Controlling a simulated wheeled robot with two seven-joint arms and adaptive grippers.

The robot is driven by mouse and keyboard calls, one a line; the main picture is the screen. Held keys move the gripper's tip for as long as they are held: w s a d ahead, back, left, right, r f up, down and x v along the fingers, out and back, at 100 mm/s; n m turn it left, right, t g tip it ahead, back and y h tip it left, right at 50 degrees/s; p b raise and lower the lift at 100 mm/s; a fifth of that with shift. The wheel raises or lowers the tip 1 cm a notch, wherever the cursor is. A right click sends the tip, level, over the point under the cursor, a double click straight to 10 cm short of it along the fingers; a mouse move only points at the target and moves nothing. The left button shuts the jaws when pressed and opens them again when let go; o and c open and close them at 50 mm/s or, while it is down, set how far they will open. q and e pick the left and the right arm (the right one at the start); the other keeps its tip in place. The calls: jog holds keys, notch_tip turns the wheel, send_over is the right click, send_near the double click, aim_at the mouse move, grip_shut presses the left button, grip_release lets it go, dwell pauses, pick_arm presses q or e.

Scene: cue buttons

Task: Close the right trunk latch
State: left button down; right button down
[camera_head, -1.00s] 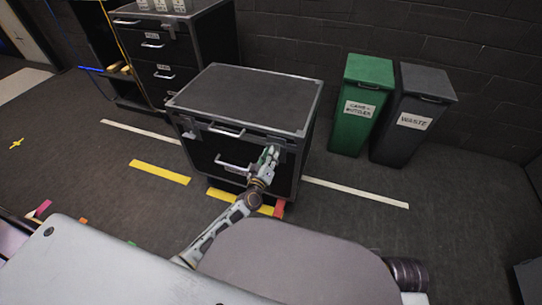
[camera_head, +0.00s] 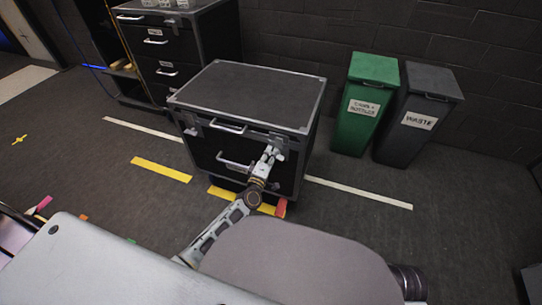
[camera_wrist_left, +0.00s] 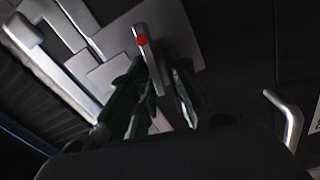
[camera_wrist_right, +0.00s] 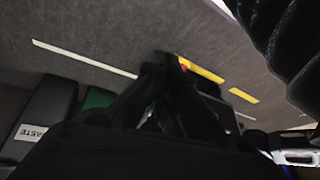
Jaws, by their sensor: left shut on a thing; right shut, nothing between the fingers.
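A black trunk with metal edges (camera_head: 250,92) stands on the floor ahead in the head view. My left gripper (camera_head: 272,151) is at the right part of its front, just under the lid edge, and largely covers the right latch there. In the left wrist view, the right latch's silver lever with a red dot (camera_wrist_left: 142,42) lies between the fingers of my left gripper (camera_wrist_left: 158,75), which is shut on it. A pale metal plate (camera_wrist_left: 110,72) is behind it. My right gripper (camera_wrist_right: 167,65) is shut and empty above the floor in the right wrist view.
The left latch (camera_head: 190,130) and two front handles, upper (camera_head: 228,127) and lower (camera_head: 234,163), are on the trunk. A green bin (camera_head: 366,110) and a grey bin (camera_head: 418,115) stand to the right. A drawer cabinet (camera_head: 178,45) stands behind left.

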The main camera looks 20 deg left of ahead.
pick_arm(q)
jog(key=shift+a+f+n+b, duration=0.1)
jog(key=shift+f+n+b, duration=0.25)
jog(key=shift+n, duration=0.65)
pick_arm(e)
jog(key=f, duration=0.2)
jog(key=shift+s+a+f, duration=0.1)
jog(key=shift+a+f, duration=0.3)
pick_arm(q)
jog(key=c, duration=1.6)
grip_release()
jog(key=shift+s, duration=0.1)
jog(key=s, duration=1.2)
jog(key=shift+a, duration=0.15)
pick_arm(e)
jog(key=shift+w+r, duration=0.25)
jog(key=shift+r, duration=0.05)
